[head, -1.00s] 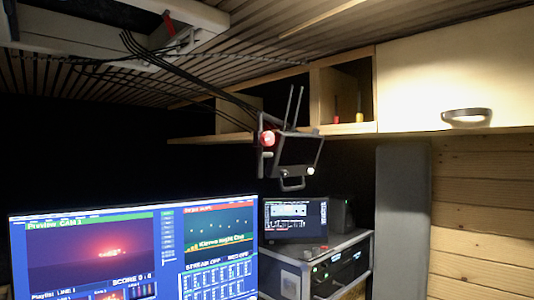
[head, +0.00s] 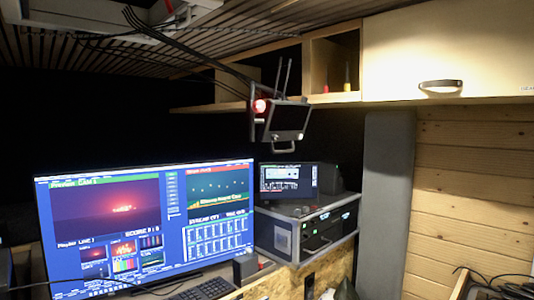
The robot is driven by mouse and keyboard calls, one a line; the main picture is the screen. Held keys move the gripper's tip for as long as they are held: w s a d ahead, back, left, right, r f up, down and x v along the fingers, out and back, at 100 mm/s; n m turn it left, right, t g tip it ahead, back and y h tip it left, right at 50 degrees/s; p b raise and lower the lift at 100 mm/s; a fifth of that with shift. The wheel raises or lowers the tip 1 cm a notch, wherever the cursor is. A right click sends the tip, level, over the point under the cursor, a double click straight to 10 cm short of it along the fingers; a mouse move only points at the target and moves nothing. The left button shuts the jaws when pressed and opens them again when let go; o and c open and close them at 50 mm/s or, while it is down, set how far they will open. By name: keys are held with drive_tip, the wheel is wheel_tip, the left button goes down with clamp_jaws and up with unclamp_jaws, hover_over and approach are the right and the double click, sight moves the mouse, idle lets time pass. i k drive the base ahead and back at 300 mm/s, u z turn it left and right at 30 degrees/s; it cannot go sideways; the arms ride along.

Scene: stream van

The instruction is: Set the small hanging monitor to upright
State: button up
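The small hanging monitor (head: 289,119) hangs on black cables and a bracket from the ceiling, in front of the open shelf. Its dark screen faces me and looks tilted. A red light (head: 260,106) shows at its left side, two thin antennas (head: 285,80) rise above it, and a handle-like loop (head: 285,147) hangs below. My gripper is not in the head view.
A large lit monitor (head: 145,215) stands on the desk below left. A smaller screen (head: 287,181) sits on a metal-edged equipment case (head: 306,231). A cream cabinet (head: 448,55) with a handle is at upper right. A keyboard (head: 203,289) lies in front.

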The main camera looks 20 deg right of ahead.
sight(285, 118)
drive_tip(key=k, duration=0.2)
drive_tip(key=z, duration=1.15)
drive_tip(key=i, duration=0.55)
drive_tip(key=u, duration=0.4)
